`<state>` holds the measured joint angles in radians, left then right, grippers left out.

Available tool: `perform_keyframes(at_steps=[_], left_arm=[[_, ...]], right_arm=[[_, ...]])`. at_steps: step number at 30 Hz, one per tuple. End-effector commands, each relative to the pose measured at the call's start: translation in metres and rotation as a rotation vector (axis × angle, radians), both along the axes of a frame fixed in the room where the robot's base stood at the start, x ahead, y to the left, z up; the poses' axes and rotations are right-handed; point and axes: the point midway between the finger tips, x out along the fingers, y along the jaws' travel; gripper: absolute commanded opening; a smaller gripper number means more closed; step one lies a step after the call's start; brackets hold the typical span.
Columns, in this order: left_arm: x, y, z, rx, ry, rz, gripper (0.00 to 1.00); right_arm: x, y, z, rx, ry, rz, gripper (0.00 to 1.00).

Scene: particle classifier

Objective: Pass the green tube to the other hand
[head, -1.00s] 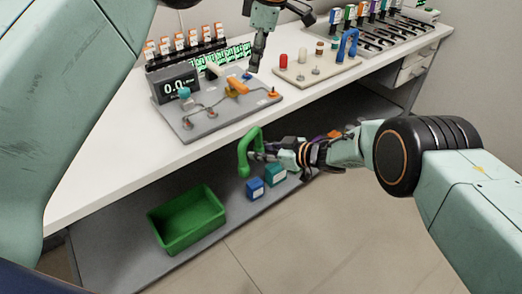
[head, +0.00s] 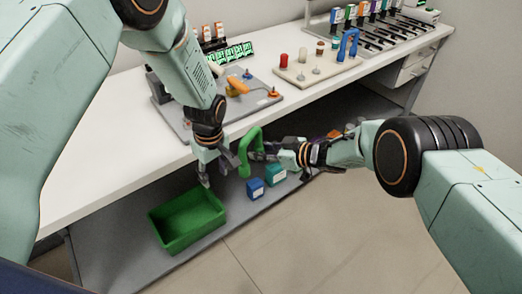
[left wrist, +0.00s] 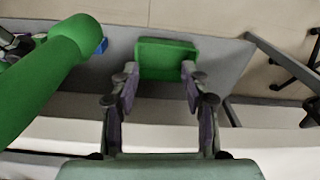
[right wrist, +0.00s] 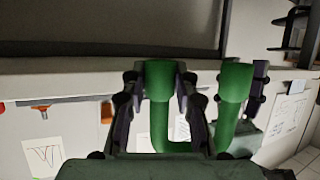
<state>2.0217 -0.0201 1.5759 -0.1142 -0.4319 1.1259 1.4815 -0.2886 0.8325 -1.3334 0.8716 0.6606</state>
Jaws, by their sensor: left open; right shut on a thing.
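The green tube (head: 244,155) is a U-shaped bend, held in front of the table's edge in the head view. My right gripper (head: 260,156) is shut on it. In the right wrist view one leg of the green tube (right wrist: 160,85) sits between the fingers of my right gripper (right wrist: 160,95), and the other leg stands to the right. My left gripper (head: 204,178) is open and empty, just left of the tube, pointing down. In the left wrist view the tube (left wrist: 45,75) is large at the left, outside the open fingers of my left gripper (left wrist: 160,90).
A green bin (head: 187,222) stands on the lower shelf, below my left gripper. A blue box (head: 255,188) and a teal box (head: 275,175) stand near it. The white table (head: 110,160) edge lies behind both grippers. A blue tube (head: 348,46) stands on a board farther back.

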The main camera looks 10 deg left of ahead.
Motion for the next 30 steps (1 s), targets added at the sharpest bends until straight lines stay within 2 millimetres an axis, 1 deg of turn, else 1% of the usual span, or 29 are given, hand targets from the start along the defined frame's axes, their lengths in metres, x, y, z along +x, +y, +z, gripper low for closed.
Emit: perform_keyframes(at_steps=[1,3,5,6,8,9,11,12,13,14,15,18,21,24,27,30], left_arm=[[-0.021,-0.001,-0.017,-0.011,0.015,-0.053,0.46],[-0.047,-0.002,-0.037,-0.024,0.02,-0.138,0.46],[-0.071,-0.003,-0.052,-0.035,0.025,-0.21,0.46],[-0.088,-0.003,-0.06,-0.042,0.028,-0.258,0.46],[-0.113,-0.004,-0.072,-0.05,0.03,-0.33,0.46],[-0.131,-0.005,-0.078,-0.056,0.03,-0.378,0.46],[-0.158,-0.005,-0.086,-0.062,0.033,-0.452,0.46],[-0.176,-0.005,-0.09,-0.065,0.035,-0.502,0.46],[-0.19,-0.005,-0.092,-0.067,0.035,-0.54,0.46],[-0.204,-0.005,-0.093,-0.069,0.036,-0.576,0.46],[-0.222,-0.005,-0.095,-0.07,0.038,-0.626,0.46],[-0.262,-0.005,-0.093,-0.068,0.038,-0.743,0.46],[-0.294,-0.004,-0.087,-0.064,0.041,-0.839,0.46],[-0.314,-0.003,-0.08,-0.058,0.04,-0.909,0.46],[-0.325,-0.003,-0.076,-0.054,0.04,-0.951,0.46],[-0.328,-0.003,-0.075,-0.052,0.039,-0.966,0.46]], right_arm=[[0.0,0.0,0.001,0.001,0.0,0.0,0.0],[0.0,0.0,0.001,0.001,0.0,0.0,0.0],[0.0,0.0,0.001,0.001,0.0,0.0,0.0],[0.0,0.0,0.001,0.001,0.0,0.0,0.0],[0.0,0.0,0.001,0.001,0.0,0.0,0.0],[0.0,0.0,0.001,0.001,0.0,0.0,0.0],[0.0,0.0,0.001,0.001,0.0,0.0,0.0],[0.0,0.0,0.001,0.001,0.0,0.0,0.0],[0.0,0.0,0.001,0.001,0.0,0.0,0.0],[0.0,0.0,0.001,0.001,0.0,0.0,0.0],[0.0,0.0,0.001,0.001,0.0,0.0,0.0],[0.0,0.0,0.001,0.001,0.0,0.0,0.0],[0.0,0.0,0.001,0.001,0.0,0.0,0.0],[0.0,0.0,0.001,0.001,0.0,0.0,0.0],[0.0,0.0,0.001,0.001,0.0,0.0,0.0],[0.0,0.0,0.001,0.001,0.0,0.0,0.0]])
